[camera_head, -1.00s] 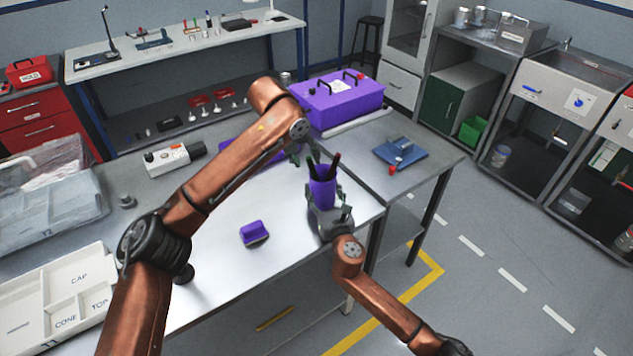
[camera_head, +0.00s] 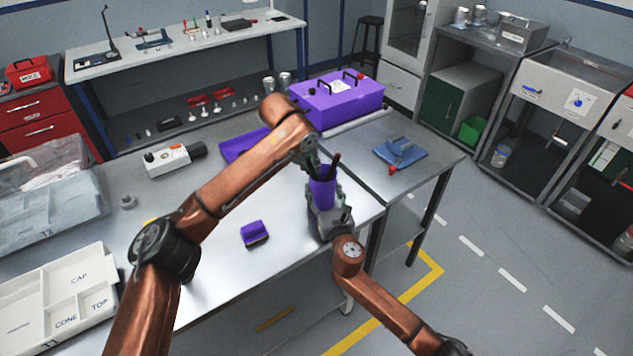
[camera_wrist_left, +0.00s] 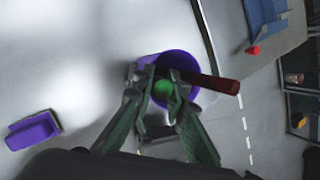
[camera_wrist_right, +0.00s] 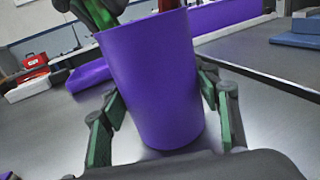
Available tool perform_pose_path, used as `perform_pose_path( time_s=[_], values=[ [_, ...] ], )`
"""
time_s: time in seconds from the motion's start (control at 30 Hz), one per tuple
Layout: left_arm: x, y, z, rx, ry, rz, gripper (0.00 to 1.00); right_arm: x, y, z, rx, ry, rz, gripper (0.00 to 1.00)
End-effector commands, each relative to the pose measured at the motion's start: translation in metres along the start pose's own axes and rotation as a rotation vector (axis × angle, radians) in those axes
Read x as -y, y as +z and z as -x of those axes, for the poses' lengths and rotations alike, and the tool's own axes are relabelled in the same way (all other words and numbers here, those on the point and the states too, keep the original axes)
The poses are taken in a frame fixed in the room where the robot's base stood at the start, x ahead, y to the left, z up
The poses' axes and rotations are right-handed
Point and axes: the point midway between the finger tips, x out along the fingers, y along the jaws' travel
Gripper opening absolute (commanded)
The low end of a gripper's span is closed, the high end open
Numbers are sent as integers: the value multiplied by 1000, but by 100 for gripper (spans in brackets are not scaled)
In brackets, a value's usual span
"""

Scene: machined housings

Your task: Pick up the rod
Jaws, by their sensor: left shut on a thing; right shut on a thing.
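A purple cup (camera_head: 323,193) stands upright in my right gripper (camera_head: 327,208), whose fingers close on both sides of it; the cup fills the right wrist view (camera_wrist_right: 152,80). A dark red rod (camera_wrist_left: 212,83) leans out of the cup and also shows in the head view (camera_head: 336,160). My left gripper (camera_head: 314,170) points down at the cup's mouth.
A purple block (camera_head: 254,233) lies on the table to the left. A purple toolbox (camera_head: 338,100) and a blue fixture (camera_head: 400,153) stand behind. A white compartment tray (camera_head: 62,300) is at the near left. The table's right edge is close to the cup.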

Motion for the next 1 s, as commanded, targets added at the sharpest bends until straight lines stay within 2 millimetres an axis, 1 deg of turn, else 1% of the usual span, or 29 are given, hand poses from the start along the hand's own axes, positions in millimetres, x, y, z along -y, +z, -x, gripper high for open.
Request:
perform_pose_path(
  time_s=[0.03, 0.1, 0.67, 0.77, 0.87, 1.0],
  values=[
    [0, 0, 0, 0, 1, 0, 4, 0, 0, 0, -1, 0, 0, 31],
    [0, 0, 0, 0, 1, 0, 0, 0, 0, 0, -1, 0, 0, 31],
    [0, 0, 1, 1, 1, 0, 0, 0, -1, 0, -1, -1, 0, 31],
    [0, 2, 3, 2, 0, 1, 0, 0, -1, 0, -1, -1, 0, 31],
    [3, 5, 12, 2, 0, 1, 0, 0, -1, 0, -1, -1, 0, 31],
    [10, 16, 36, 4, -1, 1, 0, 0, -1, 0, -1, -1, 0, 31]
  ],
)
